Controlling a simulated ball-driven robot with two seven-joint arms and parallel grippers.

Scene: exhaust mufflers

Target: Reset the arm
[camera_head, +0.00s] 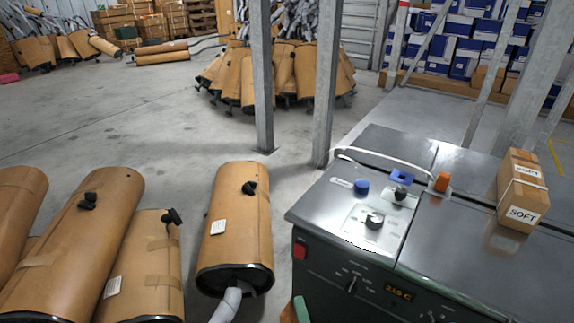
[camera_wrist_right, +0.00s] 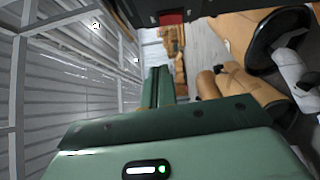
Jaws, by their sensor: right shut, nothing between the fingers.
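A small green part of my right gripper (camera_head: 299,309) shows at the bottom edge of the head view, just left of the dark machine's front. In the right wrist view, my right gripper (camera_wrist_right: 158,86) has its green fingers together with nothing between them. The rest of my right arm is out of the head view. My left gripper is in neither view. A brown wrapped muffler (camera_head: 238,215) with a black knob and a grey pipe stands just left of the machine, near my right gripper.
A dark grey machine (camera_head: 345,210) with knobs and a "216 C" display fills the lower right. A "SOFT" box (camera_head: 522,190) sits on it. More mufflers (camera_head: 85,235) stand at left. Metal posts (camera_head: 325,85) rise behind. The middle floor (camera_head: 130,130) is clear.

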